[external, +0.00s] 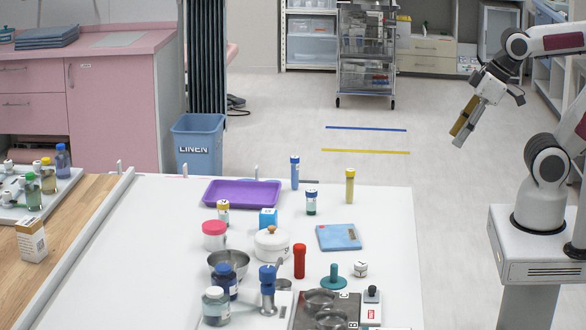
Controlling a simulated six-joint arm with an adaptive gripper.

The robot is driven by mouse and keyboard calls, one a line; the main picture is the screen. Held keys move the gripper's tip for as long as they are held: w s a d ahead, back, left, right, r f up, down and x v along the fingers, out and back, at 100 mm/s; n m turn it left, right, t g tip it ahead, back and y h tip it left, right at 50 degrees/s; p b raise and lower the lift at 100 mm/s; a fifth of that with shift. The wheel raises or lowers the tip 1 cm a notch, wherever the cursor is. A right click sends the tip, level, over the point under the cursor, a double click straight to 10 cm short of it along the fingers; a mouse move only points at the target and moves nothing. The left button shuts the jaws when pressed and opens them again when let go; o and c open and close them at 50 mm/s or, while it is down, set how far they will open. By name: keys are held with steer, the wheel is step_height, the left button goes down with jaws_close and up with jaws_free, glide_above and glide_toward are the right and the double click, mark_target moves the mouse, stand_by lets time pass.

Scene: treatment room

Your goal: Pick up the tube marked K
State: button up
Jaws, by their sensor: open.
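Three slim upright tubes stand on the white table: a blue tube (295,172) at the back, a yellow tube (350,186) to its right, and a red tube (299,261) nearer the front. No letter is legible on any of them, so I cannot tell which is marked K. My gripper (468,118) is open, high up at the right, over the floor beyond the table's right edge and well away from the tubes. A yellow-brown piece shows at its end; I cannot tell what it is.
A purple tray (242,194), a white lidded pot (272,244), a blue pad (339,237), a metal bowl (229,264), small bottles and a dark tray (327,311) crowd the white table (385,215). Its right strip is clear. A blue linen bin (197,143) stands behind.

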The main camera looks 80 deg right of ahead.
steer(key=w+d+f+t, duration=0.1)
steer(key=w+d+t, duration=0.15)
steer(key=w, duration=1.35)
steer(key=w+d+f+t, duration=0.1)
steer(key=w+d+t, duration=0.15)
steer(key=w, duration=1.45)
steer(key=w+f+n, duration=0.1)
steer(key=w+f, duration=0.7)
steer(key=w, duration=0.4)
steer(key=t+y, duration=0.2)
glide_toward(223, 214)
steer(key=shift+w+d+r+n, duration=0.4)
steer(key=shift+w+d+r, duration=0.1)
steer(key=shift+w+d, duration=0.1)
steer(key=shift+w+a+f+t, duration=0.1)
steer(key=shift+w+f+t, duration=0.05)
steer(key=shift+f, duration=0.25)
steer(key=shift+w+a+f+t, duration=0.1)
steer(key=shift+f+t, duration=0.05)
steer(key=shift+f, duration=0.25)
steer(key=shift+x, duration=1.3)
steer(key=shift+w, duration=0.2)
